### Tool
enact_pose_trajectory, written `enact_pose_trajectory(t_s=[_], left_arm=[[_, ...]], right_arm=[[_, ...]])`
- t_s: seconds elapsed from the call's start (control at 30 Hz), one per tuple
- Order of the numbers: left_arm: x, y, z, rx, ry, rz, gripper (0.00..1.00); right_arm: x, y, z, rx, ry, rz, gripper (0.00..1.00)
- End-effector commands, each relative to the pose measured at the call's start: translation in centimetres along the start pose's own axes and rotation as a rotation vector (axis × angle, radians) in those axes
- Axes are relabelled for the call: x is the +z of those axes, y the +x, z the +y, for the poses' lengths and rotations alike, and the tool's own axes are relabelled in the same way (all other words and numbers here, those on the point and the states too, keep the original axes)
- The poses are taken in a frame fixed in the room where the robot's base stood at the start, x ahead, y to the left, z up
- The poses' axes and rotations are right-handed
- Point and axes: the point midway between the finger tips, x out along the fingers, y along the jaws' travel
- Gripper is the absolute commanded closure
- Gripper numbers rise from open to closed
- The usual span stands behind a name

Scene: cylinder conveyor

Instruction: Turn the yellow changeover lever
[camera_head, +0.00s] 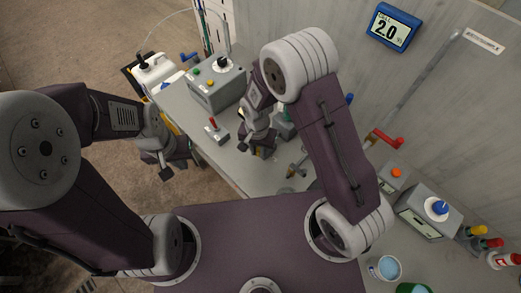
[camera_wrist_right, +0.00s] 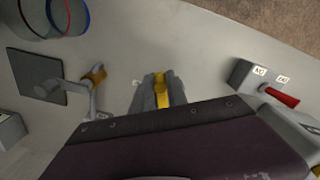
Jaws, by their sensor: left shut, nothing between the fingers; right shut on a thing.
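The yellow lever (camera_wrist_right: 160,88) shows in the right wrist view as a short yellow bar between the fingers of my right gripper (camera_wrist_right: 158,94). The gripper is shut on it, and the fingers hide its sides and base. In the head view my right gripper (camera_head: 256,146) is low over the grey bench, and only a small bit of yellow shows beside its fingers. My left gripper (camera_head: 170,162) is shut and empty, off the bench's left edge and apart from the lever.
A small grey box with a red lever (camera_head: 213,126) stands left of my right gripper. A grey control box (camera_head: 217,88) is behind it. A pipe fitting with an amber handle (camera_wrist_right: 97,74) stands nearby. A red-handled valve (camera_head: 384,139) is at the wall.

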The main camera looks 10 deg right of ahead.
Motion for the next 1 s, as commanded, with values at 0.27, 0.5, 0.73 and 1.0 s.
enact_pose_trajectory(t_s=[0.27, 0.5, 0.73, 1.0], left_arm=[[0.0, -0.1, 0.0, 0.000, 0.000, 0.000, 1.00], [0.0, -0.2, 0.0, 0.000, 0.000, 0.000, 1.00], [0.0, -0.2, 0.0, 0.000, 0.000, 0.000, 1.00], [0.0, -0.2, 0.0, 0.000, 0.000, 0.000, 1.00]], right_arm=[[-0.2, -0.1, -0.6, -0.006, -0.002, 0.005, 0.94], [-0.5, -0.1, -1.2, -0.007, -0.003, 0.006, 0.93], [-0.7, -0.1, -1.8, -0.007, -0.002, 0.006, 0.45], [-0.6, -0.1, -1.7, -0.004, -0.001, 0.004, 0.09]])
